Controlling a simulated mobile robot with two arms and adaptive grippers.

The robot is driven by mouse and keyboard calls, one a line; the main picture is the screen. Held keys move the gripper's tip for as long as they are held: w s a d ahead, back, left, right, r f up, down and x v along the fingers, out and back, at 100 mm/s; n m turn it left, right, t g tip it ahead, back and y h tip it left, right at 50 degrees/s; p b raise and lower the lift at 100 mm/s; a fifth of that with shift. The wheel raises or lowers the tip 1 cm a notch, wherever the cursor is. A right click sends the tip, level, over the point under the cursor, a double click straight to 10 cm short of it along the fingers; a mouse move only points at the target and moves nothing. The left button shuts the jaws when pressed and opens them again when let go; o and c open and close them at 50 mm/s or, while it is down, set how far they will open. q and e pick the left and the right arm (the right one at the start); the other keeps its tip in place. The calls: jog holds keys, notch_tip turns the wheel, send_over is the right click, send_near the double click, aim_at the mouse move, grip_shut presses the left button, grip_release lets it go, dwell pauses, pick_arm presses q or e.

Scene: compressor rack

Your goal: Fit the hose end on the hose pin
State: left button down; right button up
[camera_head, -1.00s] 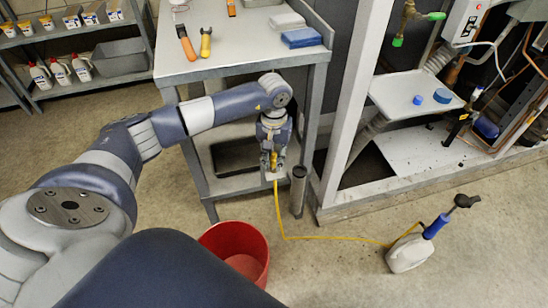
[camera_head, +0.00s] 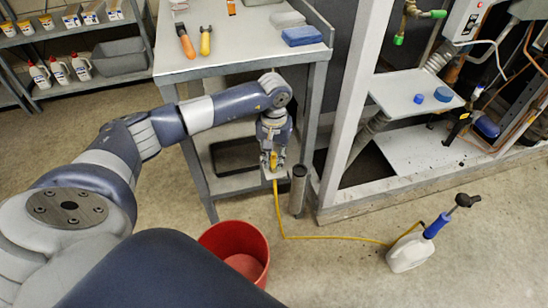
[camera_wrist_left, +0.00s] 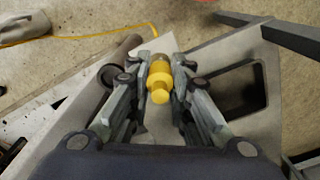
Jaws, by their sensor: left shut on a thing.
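My left gripper (camera_head: 272,162) is shut on the yellow hose end (camera_wrist_left: 159,76), just above the lower shelf of the grey cart. In the left wrist view the gripper's two fingers (camera_wrist_left: 160,80) hold the hose end between them. The yellow hose (camera_head: 330,238) hangs down from it and runs across the floor to a white jug (camera_head: 408,254) with a blue-handled pump. I cannot make out the hose pin; the gripper and hose end hide the spot below them. My right gripper is not in view.
A grey cylinder (camera_head: 298,190) stands close to the right of the gripper, near the cart's front leg. A red bucket (camera_head: 225,238) is on the floor. The cart top (camera_head: 250,40) holds tools and cloths. The compressor rack frame (camera_head: 345,110) is at right.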

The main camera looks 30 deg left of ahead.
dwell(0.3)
pick_arm(q)
jog(key=c, duration=1.4)
grip_release()
jog(key=o, duration=0.4)
